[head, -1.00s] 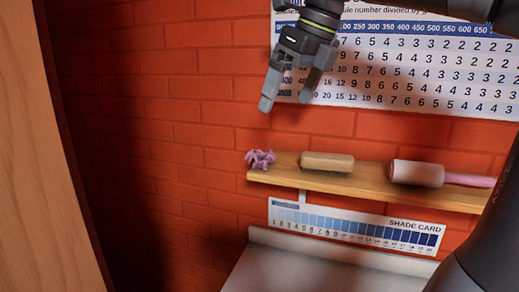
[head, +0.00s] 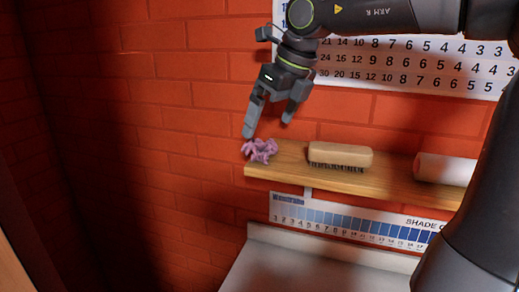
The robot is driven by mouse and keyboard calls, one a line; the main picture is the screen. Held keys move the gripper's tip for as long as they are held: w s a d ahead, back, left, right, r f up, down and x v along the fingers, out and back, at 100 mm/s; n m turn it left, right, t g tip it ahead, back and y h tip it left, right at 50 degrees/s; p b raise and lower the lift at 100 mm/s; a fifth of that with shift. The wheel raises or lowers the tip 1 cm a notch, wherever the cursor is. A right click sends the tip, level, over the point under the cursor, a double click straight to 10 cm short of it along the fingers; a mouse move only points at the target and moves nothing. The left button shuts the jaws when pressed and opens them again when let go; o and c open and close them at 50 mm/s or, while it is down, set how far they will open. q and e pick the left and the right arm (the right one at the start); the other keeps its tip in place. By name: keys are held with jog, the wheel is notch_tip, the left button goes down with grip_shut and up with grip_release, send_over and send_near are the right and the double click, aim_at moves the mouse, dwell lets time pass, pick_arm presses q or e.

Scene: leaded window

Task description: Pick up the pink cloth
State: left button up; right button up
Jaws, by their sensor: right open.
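The pink cloth (head: 261,150) is a small crumpled bundle at the left end of a wooden wall shelf (head: 390,184). My right gripper (head: 268,127) is open and empty, pointing down just above the cloth. Its left finger ends close to the cloth's upper left; whether it touches I cannot tell. The right finger is higher, above and to the right of the cloth. My left gripper is not in view.
A wooden brush (head: 340,156) with dark bristles lies on the shelf right of the cloth. A white roller (head: 444,169) lies farther right, partly hidden by my arm. A shade card (head: 350,224) hangs below the shelf, above a pale surface (head: 300,262). A number chart (head: 430,70) is on the brick wall.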

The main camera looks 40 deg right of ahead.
aim_at(263, 143)
jog(key=shift+x, duration=0.8)
jog(key=x, duration=0.2)
jog(key=p+x, duration=0.1)
jog(key=x, duration=0.1)
jog(key=shift+w+d+f, duration=0.1)
jog(key=shift+d+f, duration=0.1)
jog(key=shift+f, duration=0.2)
jog(key=shift+a, duration=0.1)
jog(key=shift+c, duration=0.4)
jog(key=c, duration=0.8)
